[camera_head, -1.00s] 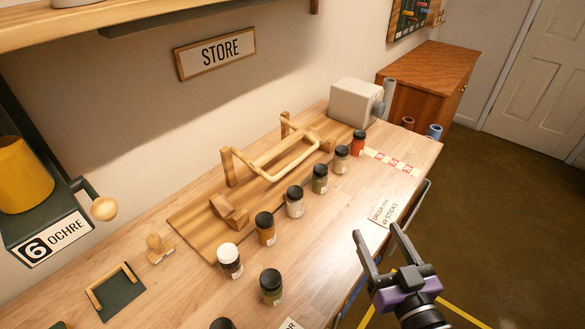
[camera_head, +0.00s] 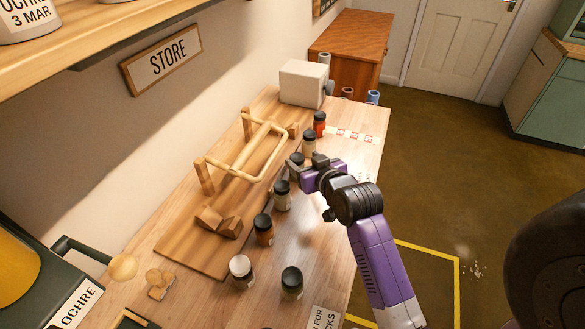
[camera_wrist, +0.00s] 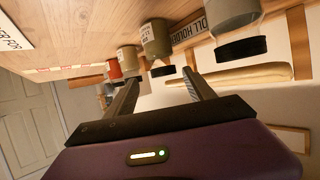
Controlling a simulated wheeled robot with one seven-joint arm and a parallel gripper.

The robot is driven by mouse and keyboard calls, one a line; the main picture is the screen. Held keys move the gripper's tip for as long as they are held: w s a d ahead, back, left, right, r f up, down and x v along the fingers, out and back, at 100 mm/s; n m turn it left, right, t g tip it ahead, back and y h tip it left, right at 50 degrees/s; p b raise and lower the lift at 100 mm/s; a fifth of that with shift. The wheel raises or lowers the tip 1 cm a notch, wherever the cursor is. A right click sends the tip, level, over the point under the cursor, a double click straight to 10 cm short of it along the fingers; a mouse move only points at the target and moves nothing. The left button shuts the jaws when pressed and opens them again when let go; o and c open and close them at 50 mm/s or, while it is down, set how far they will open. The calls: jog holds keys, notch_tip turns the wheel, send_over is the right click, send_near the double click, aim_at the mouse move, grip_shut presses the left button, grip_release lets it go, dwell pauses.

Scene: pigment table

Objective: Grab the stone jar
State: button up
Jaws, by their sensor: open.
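Several dark-lidded jars stand in a slanting row on the wooden table. No label readable here says stone. Two pale jars could be it: a grey one (camera_head: 282,199) and a beige one (camera_head: 309,145). The wrist view shows the grey jar (camera_wrist: 234,14) at upper right and the beige jar (camera_wrist: 127,60) left of centre. Between them is an olive jar (camera_wrist: 155,40), mostly hidden by my gripper in the head view. My gripper (camera_head: 304,163) is open and empty at the olive jar's side of the row. In the wrist view its fingertips (camera_wrist: 161,73) straddle the olive jar's lid in the picture; I cannot tell the depth.
A wooden rack (camera_head: 245,150) lies behind the row. A white box (camera_head: 303,84) stands at the back.

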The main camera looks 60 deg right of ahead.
aim_at(297, 157)
jog(key=shift+w+a+p+x, duration=0.15)
jog(key=shift+p+x, duration=0.25)
jog(key=shift+x, duration=1.35)
jog(key=shift+w+a+p+x, duration=0.1)
jog(key=shift+p+x, duration=0.3)
jog(key=shift+x, duration=1.3)
grip_shut()
